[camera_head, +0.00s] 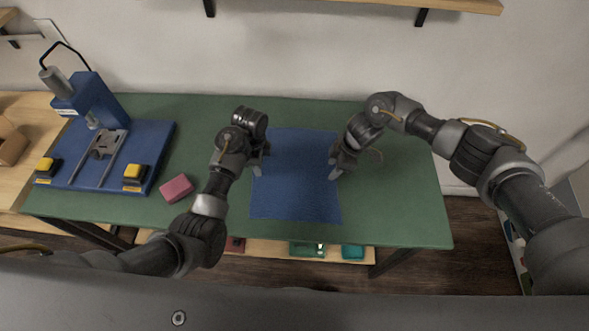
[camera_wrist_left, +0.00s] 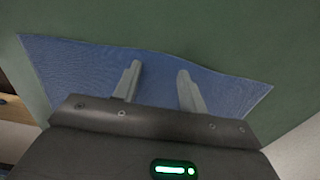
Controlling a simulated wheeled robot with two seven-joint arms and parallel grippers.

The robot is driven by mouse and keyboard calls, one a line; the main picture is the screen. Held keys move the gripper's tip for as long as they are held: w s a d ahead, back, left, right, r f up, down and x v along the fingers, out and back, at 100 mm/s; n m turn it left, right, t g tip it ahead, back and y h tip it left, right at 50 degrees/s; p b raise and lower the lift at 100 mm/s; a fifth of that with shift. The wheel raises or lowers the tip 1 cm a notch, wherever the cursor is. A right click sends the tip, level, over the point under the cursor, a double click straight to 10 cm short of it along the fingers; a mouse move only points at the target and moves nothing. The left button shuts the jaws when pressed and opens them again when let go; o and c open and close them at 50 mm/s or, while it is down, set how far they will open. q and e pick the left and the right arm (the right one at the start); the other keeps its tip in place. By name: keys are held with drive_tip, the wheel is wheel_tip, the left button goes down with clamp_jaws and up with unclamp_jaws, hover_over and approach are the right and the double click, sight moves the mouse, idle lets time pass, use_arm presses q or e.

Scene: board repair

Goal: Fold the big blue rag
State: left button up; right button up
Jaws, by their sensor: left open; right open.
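The big blue rag (camera_head: 296,190) lies flat and spread out on the green table. It also shows in the left wrist view (camera_wrist_left: 80,72), under my left gripper (camera_wrist_left: 157,75), whose two fingers are apart with nothing between them but rag surface below. In the head view my left gripper (camera_head: 260,165) is at the rag's left edge. My right gripper (camera_head: 334,170) is open at the rag's right edge, fingers pointing down. I cannot tell whether either gripper touches the cloth.
The green table (camera_head: 400,205) is clear to the right of the rag. A pink block (camera_head: 176,188) lies left of my left arm. A blue press (camera_head: 90,105) with yellow buttons stands at the far left. A shelf (camera_head: 275,248) with coloured items is below the front edge.

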use_arm(q)
drive_tip(key=shift+f, duration=0.2)
use_arm(e)
drive_tip(key=shift+f, duration=0.25)
use_arm(q)
drive_tip(key=shift+r, duration=0.15)
drive_tip(key=shift+c, duration=0.4)
use_arm(e)
drive_tip(key=shift+r, duration=0.15)
drive_tip(key=shift+c, duration=0.4)
use_arm(q)
clamp_jaws()
use_arm(e)
clamp_jaws()
